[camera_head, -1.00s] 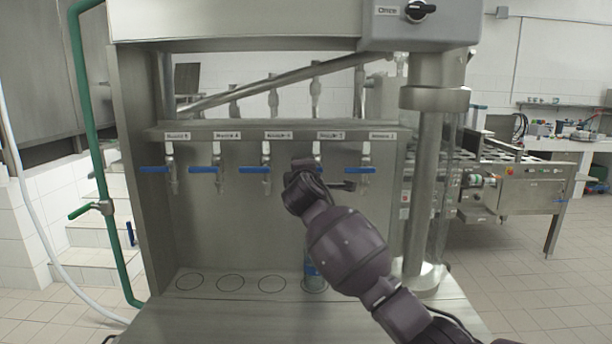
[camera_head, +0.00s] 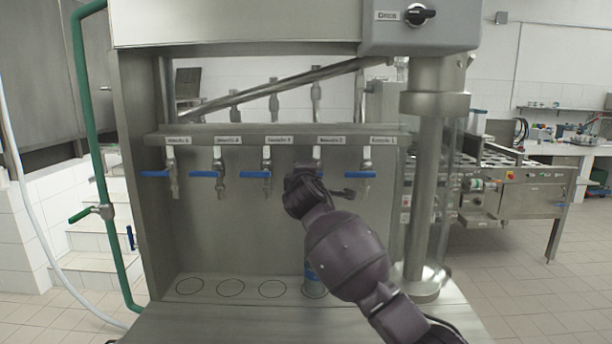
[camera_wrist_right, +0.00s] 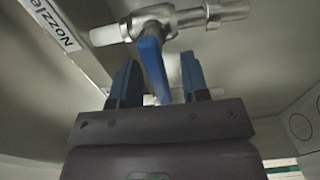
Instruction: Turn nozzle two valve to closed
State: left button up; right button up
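The nozzle two tap (camera_head: 317,153) is second from the right under the labelled rail of the filler. Its blue valve handle is hidden behind my right gripper (camera_head: 318,186) in the head view. In the right wrist view, a blue handle (camera_wrist_right: 154,66) sits between the two blue-padded fingers of my right gripper (camera_wrist_right: 160,72). The fingers are apart, with gaps visible on both sides of the handle. The handle lies crosswise to its metal tap body (camera_wrist_right: 172,20). My left gripper is not in view.
Other taps with blue handles flank it: nozzle one (camera_head: 361,175) to the right, nozzle three (camera_head: 256,175) to the left. A blue-banded container (camera_head: 314,283) stands below nozzle two, partly hidden by my arm. A thick metal column (camera_head: 428,190) stands to the right.

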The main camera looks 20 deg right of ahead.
jog(key=shift+s+a, duration=0.1)
jog(key=shift+s, duration=0.05)
jog(key=b+v, duration=0.1)
jog(key=v, duration=0.9)
jog(key=shift+s, duration=0.25)
jog(key=s+d+f+m+g+y, duration=0.1)
jog(key=s+d+f+m+g, duration=0.1)
jog(key=s+f, duration=0.5)
jog(key=s+d+f+m+g, duration=0.2)
jog(key=s+d+f, duration=0.15)
jog(key=f, duration=0.65)
jog(key=s+d+f+m+g+y, duration=0.1)
jog(key=s+d+f+m+g, duration=0.15)
jog(key=s+f, duration=0.45)
jog(key=s+d+f+m+g+y, duration=0.1)
jog(key=s+f+m+g, duration=0.45)
jog(key=s, duration=0.85)
jog(key=s+d+f+m+g+y, duration=0.1)
jog(key=s+f+m+g, duration=0.1)
jog(key=s+f, duration=0.95)
jog(key=w+f+t, duration=0.5)
jog(key=f+t, duration=0.2)
jog(key=t, duration=0.1)
jog(key=shift+f+y, duration=0.25)
jog(key=shift+y, duration=0.15)
